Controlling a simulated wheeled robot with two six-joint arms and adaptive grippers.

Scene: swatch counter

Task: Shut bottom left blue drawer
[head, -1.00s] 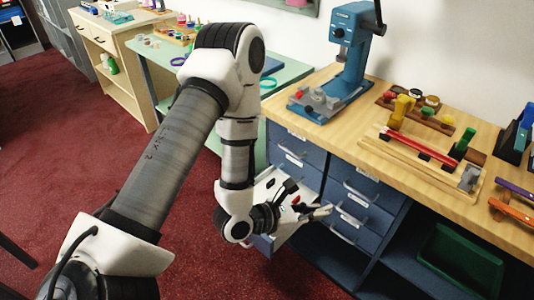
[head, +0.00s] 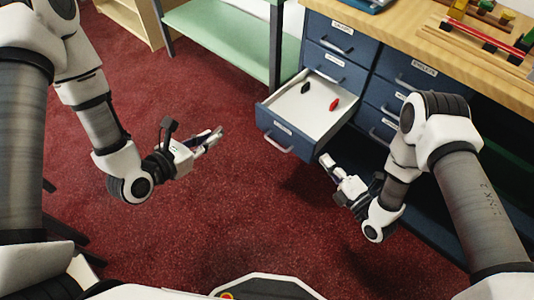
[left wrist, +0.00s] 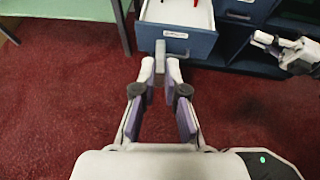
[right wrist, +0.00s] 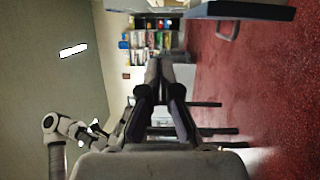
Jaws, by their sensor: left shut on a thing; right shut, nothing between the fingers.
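The bottom left blue drawer (head: 287,133) is pulled well out, with two closed drawers above it. A black piece (head: 305,87) and a red piece (head: 334,104) lie on its white floor. Its front and handle also show in the left wrist view (left wrist: 177,39). My left gripper (head: 217,138) is left of the drawer and apart from it, shut on a small grey piece (left wrist: 160,62). My right gripper (head: 326,159) is shut and empty, close to the right end of the drawer front; I cannot tell if they touch. The drawer shows at the top of the right wrist view (right wrist: 240,11).
Another column of blue drawers (head: 411,73) is closed on the right, under the wooden counter (head: 415,18). A green table (head: 230,30) stands at the back left. The red carpet (head: 240,205) in front of the drawer is clear.

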